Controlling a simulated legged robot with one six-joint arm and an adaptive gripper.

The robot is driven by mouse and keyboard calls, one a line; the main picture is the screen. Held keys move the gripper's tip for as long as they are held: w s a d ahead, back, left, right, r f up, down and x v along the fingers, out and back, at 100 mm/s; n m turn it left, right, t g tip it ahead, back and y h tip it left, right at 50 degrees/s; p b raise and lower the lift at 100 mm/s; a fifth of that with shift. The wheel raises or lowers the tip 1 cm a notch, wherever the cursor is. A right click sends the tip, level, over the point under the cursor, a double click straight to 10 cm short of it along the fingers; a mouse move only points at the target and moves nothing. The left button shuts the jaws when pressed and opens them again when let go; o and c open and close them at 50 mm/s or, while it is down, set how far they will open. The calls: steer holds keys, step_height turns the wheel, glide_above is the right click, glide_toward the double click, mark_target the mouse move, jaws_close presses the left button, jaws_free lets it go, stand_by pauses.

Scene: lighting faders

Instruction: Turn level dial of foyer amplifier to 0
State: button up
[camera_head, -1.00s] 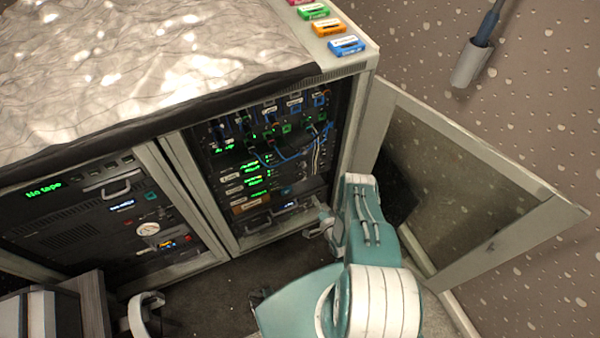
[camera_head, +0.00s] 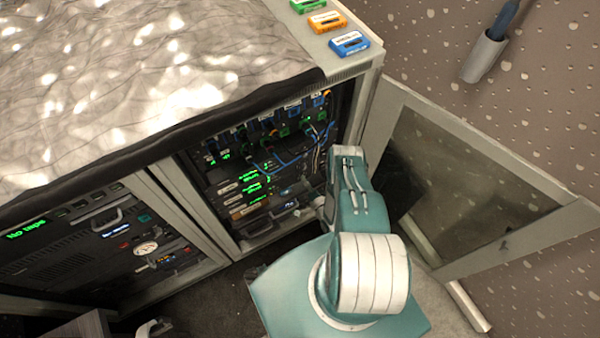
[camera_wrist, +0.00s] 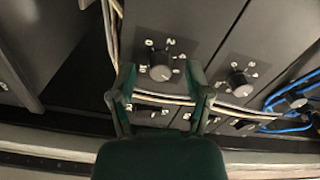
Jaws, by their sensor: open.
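In the wrist view, a dark round dial (camera_wrist: 160,72) with a ring of small marks sits on a grey panel. My gripper (camera_wrist: 160,78) is open, and the dial appears between its two green fingertips in the picture. Whether the fingers touch it, I cannot tell. A second dial (camera_wrist: 238,84) of the same kind is to the right. No label is readable, so which one is the foyer amplifier's level dial is unclear. In the head view, my arm reaches toward the lower part of the open rack (camera_head: 240,190), hiding part of it.
Pale cables (camera_wrist: 160,99) run below the dials, and blue cables (camera_wrist: 285,128) are at the right. In the head view, an open glass door (camera_head: 455,190) stands right of my arm. A closed-front cabinet with a gauge (camera_head: 145,248) is to the left.

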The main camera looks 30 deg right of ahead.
steer(key=shift+w, duration=0.2)
jaws_close()
steer(key=shift+n, duration=0.3)
